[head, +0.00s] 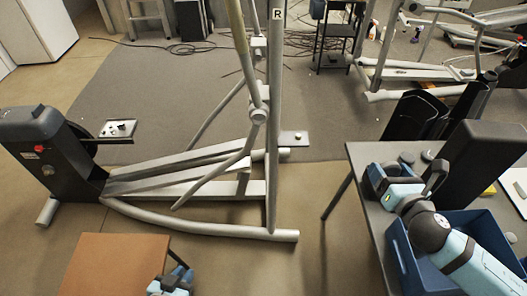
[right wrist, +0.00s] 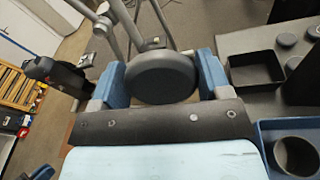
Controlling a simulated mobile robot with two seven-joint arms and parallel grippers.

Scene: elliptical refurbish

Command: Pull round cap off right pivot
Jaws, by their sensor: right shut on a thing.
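The dark round cap (right wrist: 160,78) sits between the two blue fingers of my right gripper (right wrist: 160,80), which is shut on it. The cap is apart from the elliptical machine. In the head view my right gripper (head: 378,182) is over the left part of the grey table, and I cannot make out the cap there. The pivot (head: 258,116) on the machine's upright, by the post marked R, shows a pale round face. My left gripper (head: 178,278) is low at the bottom left beside a brown box top; its fingers are unclear.
The grey table (head: 360,152) holds small round caps (head: 407,157), a black tray (right wrist: 255,70), and a blue bin (head: 400,250) with a round dark piece (right wrist: 296,157) inside. A tall black cover (head: 485,160) stands on it. Floor between machine and table is clear.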

